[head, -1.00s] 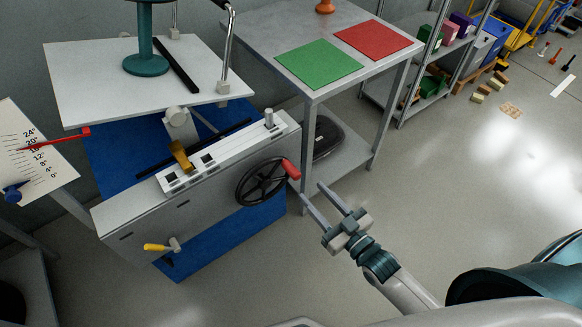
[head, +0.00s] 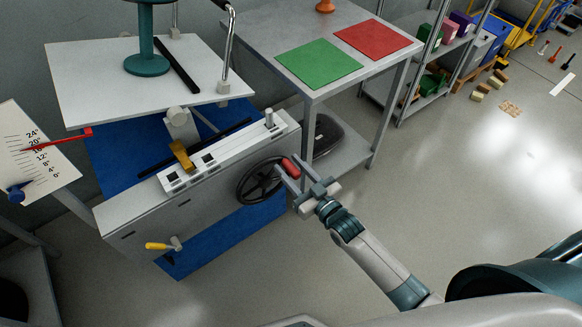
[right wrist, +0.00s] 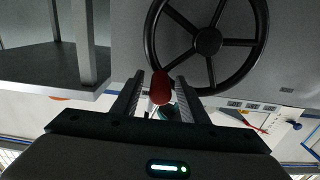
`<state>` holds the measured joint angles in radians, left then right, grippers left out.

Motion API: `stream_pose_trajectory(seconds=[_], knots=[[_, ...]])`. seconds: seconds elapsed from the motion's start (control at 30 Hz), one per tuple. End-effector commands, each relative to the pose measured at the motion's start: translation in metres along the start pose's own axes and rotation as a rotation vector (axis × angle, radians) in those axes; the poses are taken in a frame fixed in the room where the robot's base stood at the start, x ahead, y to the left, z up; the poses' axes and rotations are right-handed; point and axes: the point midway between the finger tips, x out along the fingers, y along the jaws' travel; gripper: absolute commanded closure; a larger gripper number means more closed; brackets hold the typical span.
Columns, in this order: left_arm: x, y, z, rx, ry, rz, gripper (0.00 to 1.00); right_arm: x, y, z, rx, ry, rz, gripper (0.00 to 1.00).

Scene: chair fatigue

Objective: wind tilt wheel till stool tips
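The black tilt wheel (head: 262,181) is on the front of the grey test bench, with a red handle (head: 290,168) on its rim. My right gripper (head: 287,176) is at the handle. In the right wrist view the fingers stand open on either side of the red handle (right wrist: 160,88), with small gaps beside it. The teal stool (head: 147,62) stands by its round base on the white platform (head: 85,90); its top is cut off. The red pointer (head: 65,142) lies near 20° on the angle scale (head: 35,158). My left gripper is out of view.
A yellow lever (head: 160,245) and a brass-coloured clamp (head: 181,156) are on the bench. A grey table (head: 262,38) with green (head: 318,63) and red (head: 372,38) mats stands behind the wheel. The floor at the right is mostly clear.

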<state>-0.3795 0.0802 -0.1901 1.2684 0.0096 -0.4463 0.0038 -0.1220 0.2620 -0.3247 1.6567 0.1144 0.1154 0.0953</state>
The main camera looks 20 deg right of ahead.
Motion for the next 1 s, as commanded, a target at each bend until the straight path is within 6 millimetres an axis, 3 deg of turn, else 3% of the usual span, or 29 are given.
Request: stream_pose_trajectory(seconds=[0.1,0.3,0.47,0.77,1.0], knots=[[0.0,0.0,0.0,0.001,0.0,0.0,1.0,0.0,0.0,0.0,0.0,0.0,0.0,0.6],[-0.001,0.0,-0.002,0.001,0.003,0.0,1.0,0.0,0.0,0.0,0.0,0.0,0.0,1.0],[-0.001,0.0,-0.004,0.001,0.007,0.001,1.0,-0.001,0.001,0.001,0.012,-0.001,0.0,1.0],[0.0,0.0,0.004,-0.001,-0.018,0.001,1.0,-0.001,0.013,0.017,0.212,-0.002,0.0,1.0],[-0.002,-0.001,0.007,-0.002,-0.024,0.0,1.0,-0.001,0.013,0.016,0.219,-0.001,0.0,1.0]])
